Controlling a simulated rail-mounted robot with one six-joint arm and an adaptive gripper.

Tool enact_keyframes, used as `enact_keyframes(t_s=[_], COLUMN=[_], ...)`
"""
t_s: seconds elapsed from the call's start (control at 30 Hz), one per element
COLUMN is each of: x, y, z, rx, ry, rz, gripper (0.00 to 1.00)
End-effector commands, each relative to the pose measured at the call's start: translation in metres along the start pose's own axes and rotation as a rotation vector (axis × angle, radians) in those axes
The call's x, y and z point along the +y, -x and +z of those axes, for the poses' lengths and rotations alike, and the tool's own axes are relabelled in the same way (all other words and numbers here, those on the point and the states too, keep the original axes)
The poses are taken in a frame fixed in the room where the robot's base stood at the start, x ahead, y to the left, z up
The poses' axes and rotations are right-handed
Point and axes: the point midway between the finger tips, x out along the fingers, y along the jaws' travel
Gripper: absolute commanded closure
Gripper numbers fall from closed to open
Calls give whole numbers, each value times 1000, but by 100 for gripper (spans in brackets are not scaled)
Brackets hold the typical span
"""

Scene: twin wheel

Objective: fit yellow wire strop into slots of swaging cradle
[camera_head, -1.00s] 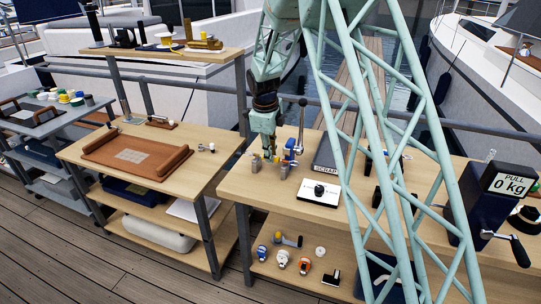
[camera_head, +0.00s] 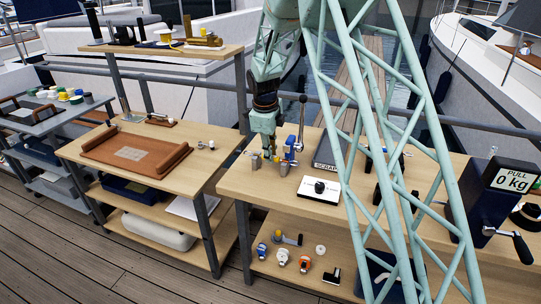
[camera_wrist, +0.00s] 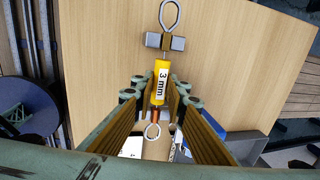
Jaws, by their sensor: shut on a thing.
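The yellow wire strop (camera_wrist: 161,82) has a yellow sleeve marked "3 mm" and a wire eye at each end. My gripper (camera_wrist: 158,92) is shut on the yellow sleeve, with a finger on each side. Beyond the fingers, a brass-coloured piece on the strop lies between the grey blocks of what looks like the swaging cradle (camera_wrist: 178,43). I cannot tell whether it is seated in a slot or just above it. In the head view my gripper (camera_head: 268,152) is low over the bench, beside small grey pieces of the cradle (camera_head: 284,169); the strop is too small to make out there.
A blue-and-white lever tool (camera_head: 292,147) stands close to the right of my gripper. A white plate with a black knob (camera_head: 319,189) and the dark SCRAP bin (camera_head: 330,152) are further right. A pull tester (camera_head: 495,200) stands at the bench's right end.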

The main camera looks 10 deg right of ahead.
Motion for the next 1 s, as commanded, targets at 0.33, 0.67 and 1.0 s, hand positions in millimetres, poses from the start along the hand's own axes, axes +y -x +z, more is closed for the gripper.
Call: enact_keyframes(t_s=[0.33,0.67,1.0], x=[1,1,1], y=[-6,-6,-4], z=[0,0,0], rx=[0,0,0], ry=[0,0,0], rz=[0,0,0], gripper=[98,71,71])
